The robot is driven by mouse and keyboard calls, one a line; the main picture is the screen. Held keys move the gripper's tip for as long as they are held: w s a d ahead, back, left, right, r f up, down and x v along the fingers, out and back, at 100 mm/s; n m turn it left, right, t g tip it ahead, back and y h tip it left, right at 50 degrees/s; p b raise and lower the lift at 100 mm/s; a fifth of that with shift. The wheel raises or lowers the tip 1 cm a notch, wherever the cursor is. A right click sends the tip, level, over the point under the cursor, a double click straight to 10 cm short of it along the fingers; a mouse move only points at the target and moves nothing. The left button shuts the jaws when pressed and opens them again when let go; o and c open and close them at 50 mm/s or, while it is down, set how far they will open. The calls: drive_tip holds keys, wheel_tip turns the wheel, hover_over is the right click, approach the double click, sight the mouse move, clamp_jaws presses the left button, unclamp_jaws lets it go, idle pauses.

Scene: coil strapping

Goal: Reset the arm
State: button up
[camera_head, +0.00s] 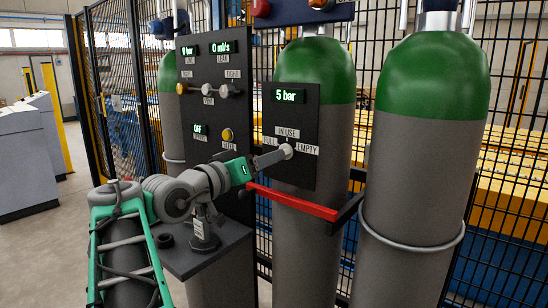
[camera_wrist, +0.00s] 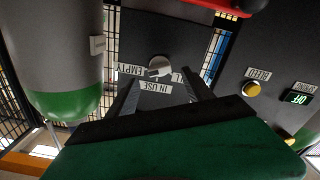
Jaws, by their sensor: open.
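My gripper (camera_head: 276,156) is at the end of my stretched arm, in front of the dark panel (camera_head: 304,112) with the "5 bar" display. In the wrist view its two fingers (camera_wrist: 160,82) are spread apart with nothing held between them. A pale selector knob (camera_wrist: 158,66) shows just beyond the fingertips, among labels "IN USE", "EMPTY" and a partly hidden one. In the head view the knob (camera_head: 286,151) is right at the fingertips. I cannot tell whether they touch it.
A second panel (camera_head: 201,73) with knobs and displays stands left of it. Grey cylinders with green tops (camera_head: 430,90) stand behind and to the right. A red bar (camera_head: 292,201) runs below the gripper. A dark pedestal (camera_head: 205,250) is below my arm. Open floor (camera_head: 40,240) lies left.

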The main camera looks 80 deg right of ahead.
drive_tip(key=v, duration=0.2)
drive_tip(key=shift+w+a, duration=0.15)
drive_tip(key=shift+a, duration=0.25)
drive_tip(key=w+a+f+n+t+y+p, duration=0.1)
drive_tip(key=w+a+f+n+t+p, duration=0.15)
drive_tip(key=w, duration=0.35)
drive_tip(key=w+a+f+n+t+y+p, duration=0.1)
drive_tip(key=w+a+n+t+p, duration=0.1)
drive_tip(key=w+t, duration=0.3)
drive_tip(key=w+a+f+n+t+y+p, duration=0.1)
drive_tip(key=w+a+f+n+t+p, duration=0.1)
drive_tip(key=w, duration=0.4)
drive_tip(key=w+a+f+n+t+y+p, duration=0.3)
drive_tip(key=w+a+f+n+y+p, duration=0.15)
drive_tip(key=w+a, duration=0.5)
drive_tip(key=a+f+n+y+p, duration=0.1)
drive_tip(key=a+f+y+p, duration=0.15)
drive_tip(key=a, duration=0.55)
drive_tip(key=a+f+n+y+p, duration=0.1)
drive_tip(key=a+f+n+y, duration=0.15)
drive_tip(key=a, duration=0.55)
drive_tip(key=s+a+f+n+g+y+p, duration=0.1)
drive_tip(key=s+a+f+y, duration=0.1)
drive_tip(key=a, duration=0.5)
drive_tip(key=s+a+f+n+g+y+p, duration=0.1)
drive_tip(key=s+a+f+n+y, duration=0.1)
drive_tip(key=s+a, duration=0.3)
drive_tip(key=a, duration=0.2)
drive_tip(key=shift+s+a+f+p, duration=0.2)
drive_tip(key=shift+a+p, duration=0.2)
